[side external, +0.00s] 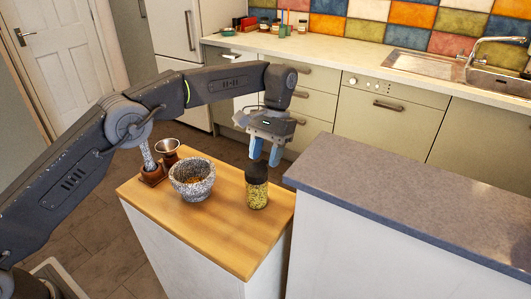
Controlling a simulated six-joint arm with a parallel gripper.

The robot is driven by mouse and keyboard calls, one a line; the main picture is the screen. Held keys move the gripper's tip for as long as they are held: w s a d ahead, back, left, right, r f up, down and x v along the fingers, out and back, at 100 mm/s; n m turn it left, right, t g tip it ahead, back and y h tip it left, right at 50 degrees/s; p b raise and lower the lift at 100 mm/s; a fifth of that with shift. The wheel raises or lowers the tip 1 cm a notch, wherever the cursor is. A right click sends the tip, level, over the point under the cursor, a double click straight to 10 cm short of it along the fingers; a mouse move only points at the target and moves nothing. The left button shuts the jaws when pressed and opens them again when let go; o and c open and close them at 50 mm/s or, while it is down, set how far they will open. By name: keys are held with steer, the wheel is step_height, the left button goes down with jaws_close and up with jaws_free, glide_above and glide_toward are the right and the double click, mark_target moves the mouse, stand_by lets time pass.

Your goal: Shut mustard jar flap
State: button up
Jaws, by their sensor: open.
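The mustard jar (257,194) stands upright on the wooden counter top near its right edge. It is clear, with yellow-green contents and a dark cap (257,173). The flap is too small to make out, so I cannot tell how far open it is. My gripper (265,155) points down just above the cap, its two blue fingers apart with nothing held between them. The fingertips are close to the cap's top; I cannot tell whether they touch it.
A speckled stone mortar (192,184) stands left of the jar. Behind it are a metal cup (167,152) and a pestle (148,157) in a wooden holder (152,176). A higher grey counter (410,205) rises to the right. The front of the wooden top (222,230) is clear.

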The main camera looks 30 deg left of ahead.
steer(key=r, duration=0.4)
steer(key=shift+a+r, duration=0.2)
steer(key=shift+r, duration=0.05)
steer(key=s+a+r, duration=0.2)
steer(key=a+r, duration=0.4)
steer(key=a, duration=0.5)
steer(key=shift+s+r, duration=0.2)
steer(key=shift+r, duration=0.05)
steer(key=shift+c, duration=0.3)
